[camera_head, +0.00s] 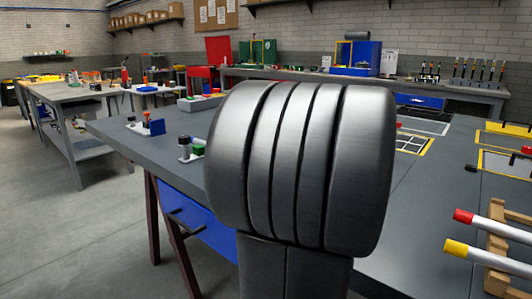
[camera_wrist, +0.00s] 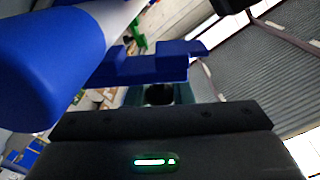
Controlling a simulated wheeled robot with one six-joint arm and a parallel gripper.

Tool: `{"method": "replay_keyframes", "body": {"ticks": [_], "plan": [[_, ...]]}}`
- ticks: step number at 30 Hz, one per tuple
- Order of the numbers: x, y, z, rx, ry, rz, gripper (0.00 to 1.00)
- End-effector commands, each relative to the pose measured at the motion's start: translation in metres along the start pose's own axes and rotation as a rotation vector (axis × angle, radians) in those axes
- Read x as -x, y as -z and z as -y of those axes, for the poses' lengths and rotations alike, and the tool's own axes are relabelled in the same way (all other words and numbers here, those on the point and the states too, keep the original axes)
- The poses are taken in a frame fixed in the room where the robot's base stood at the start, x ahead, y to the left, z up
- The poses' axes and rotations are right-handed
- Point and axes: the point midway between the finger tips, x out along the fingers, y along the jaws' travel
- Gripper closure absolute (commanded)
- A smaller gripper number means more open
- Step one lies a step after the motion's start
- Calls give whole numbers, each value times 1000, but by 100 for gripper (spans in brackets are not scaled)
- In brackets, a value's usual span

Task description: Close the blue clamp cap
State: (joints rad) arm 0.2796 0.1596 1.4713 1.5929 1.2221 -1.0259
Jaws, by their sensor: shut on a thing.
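In the wrist view, a thick white rod with a large blue end (camera_wrist: 45,65) crosses the upper left, very close to the camera. My gripper (camera_wrist: 150,65) has a dark body along the bottom with a small green light. A stepped blue piece sits in front of this body, beside the rod. The jaws are shut, apparently on the blue-ended rod, but the exact contact is hard to make out. I cannot clearly tell a separate clamp cap. In the head view my gripper is hidden behind my large grey ribbed arm part.
A grey workbench (camera_head: 145,140) extends left and right, with small blue and green fixtures on its left part. White rods with a red end (camera_head: 463,216) and a yellow end (camera_head: 456,249) lie on a wooden rack (camera_head: 496,240) at the right. The floor at left is clear.

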Motion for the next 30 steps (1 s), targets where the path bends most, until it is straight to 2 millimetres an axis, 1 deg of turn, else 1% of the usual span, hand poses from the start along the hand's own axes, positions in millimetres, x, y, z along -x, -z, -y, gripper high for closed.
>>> {"method": "replay_keyframes", "body": {"ticks": [1,9,25,26,27,28,29,30], "plan": [[0,-7,-3,18,0,2,100],[0,-8,2,84,0,3,100],[0,-7,3,97,-1,3,100],[0,-7,3,97,-1,3,74],[0,-6,3,97,0,3,66],[0,-6,3,97,0,3,60],[0,-6,3,98,0,2,57],[0,-6,3,98,0,2,57]]}}
